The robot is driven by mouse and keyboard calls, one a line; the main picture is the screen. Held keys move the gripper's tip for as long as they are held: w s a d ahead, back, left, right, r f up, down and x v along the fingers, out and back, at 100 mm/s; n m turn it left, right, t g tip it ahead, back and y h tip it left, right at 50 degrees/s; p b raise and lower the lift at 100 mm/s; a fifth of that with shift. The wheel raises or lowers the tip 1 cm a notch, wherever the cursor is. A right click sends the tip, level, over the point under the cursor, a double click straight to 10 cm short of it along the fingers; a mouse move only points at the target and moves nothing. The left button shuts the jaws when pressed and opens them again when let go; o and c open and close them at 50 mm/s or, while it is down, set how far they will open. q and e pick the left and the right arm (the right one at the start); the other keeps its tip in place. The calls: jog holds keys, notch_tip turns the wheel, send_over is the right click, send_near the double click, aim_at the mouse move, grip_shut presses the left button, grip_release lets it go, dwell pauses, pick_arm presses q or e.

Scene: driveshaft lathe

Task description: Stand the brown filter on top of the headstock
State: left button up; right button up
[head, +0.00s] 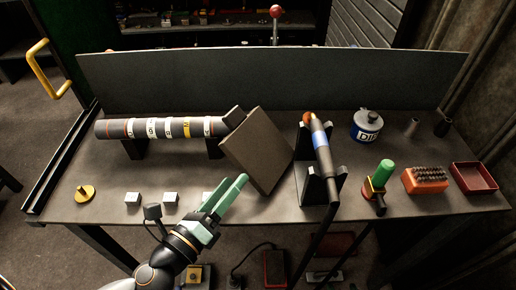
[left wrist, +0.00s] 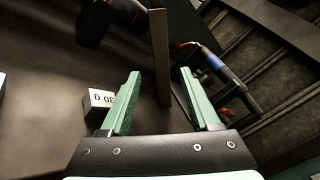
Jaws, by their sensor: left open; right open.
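The brown filter is most likely the flat, square brown panel (head: 258,150), tilted in the head view near the right end of the labelled shaft. In the left wrist view its edge (left wrist: 162,55) shows as a narrow upright strip between my fingertips. My left gripper (head: 230,193) is open, its green fingers pointing up-right at the panel's lower left side. In the left wrist view the open fingers (left wrist: 160,72) have a gap on both sides of the strip; I see no contact. I cannot tell surely which part is the headstock. My right gripper is not in view.
A labelled grey shaft (head: 165,128) lies on dark supports. A black stand (head: 318,185) with a blue-banded tool (head: 319,140) is right of the panel. A tin (head: 366,126), green-topped item (head: 380,177), orange block (head: 425,180) and red tray (head: 473,177) stand farther right. Small white blocks (head: 133,199) line the front.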

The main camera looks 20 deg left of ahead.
aim_at(242, 171)
pick_arm(q)
jog(key=p+x, duration=0.1)
jog(key=x, duration=0.4)
jog(key=shift+r, duration=0.15)
jog(key=shift+w+d+p, duration=0.2)
jog(key=shift+w+p, duration=0.1)
jog(key=shift+w, duration=0.3)
jog(key=p+x, duration=0.1)
jog(key=x, duration=0.3)
jog(key=shift+r, duration=0.15)
jog(key=shift+w+d, duration=0.1)
jog(key=shift+w, duration=0.45)
pick_arm(e)
jog(key=shift+s+d+r+h, duration=0.15)
jog(key=shift+s+d+r, duration=0.2)
jog(key=shift+d, duration=0.1)
jog(key=shift+s+d+r+h, duration=0.2)
jog(key=shift+d+r, duration=0.1)
jog(key=shift+d, duration=0.15)
pick_arm(q)
jog(key=shift+c, duration=0.2)
grip_shut()
